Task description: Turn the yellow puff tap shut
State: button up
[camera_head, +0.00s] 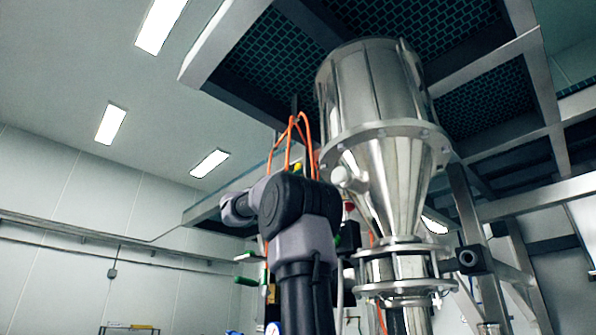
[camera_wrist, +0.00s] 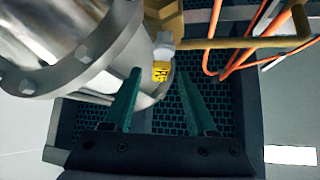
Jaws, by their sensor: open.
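The yellow puff tap (camera_wrist: 160,71) is small and shows in the wrist view beside the steel flange, below a pale fitting and a brass-coloured block. My gripper (camera_wrist: 159,76) is open, its two green fingers pointing toward the tap. In the picture, the tap lies between the fingertips; I cannot tell whether either finger touches it. In the head view a small yellow spot (camera_head: 298,168) shows just above my dark arm, possibly the tap. My gripper is hidden there behind the arm.
The steel sifter hopper (camera_head: 385,170) stands right of my arm; its bolted flange (camera_wrist: 100,75) is close to the left finger. Orange hoses (camera_head: 305,130) loop above my arm. A brass pipe (camera_wrist: 250,43) crosses right of the tap. A grated platform (camera_head: 275,60) is overhead.

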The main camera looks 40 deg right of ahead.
jog(key=shift+t, duration=0.3)
jog(key=shift+x, duration=2.05)
grip_shut()
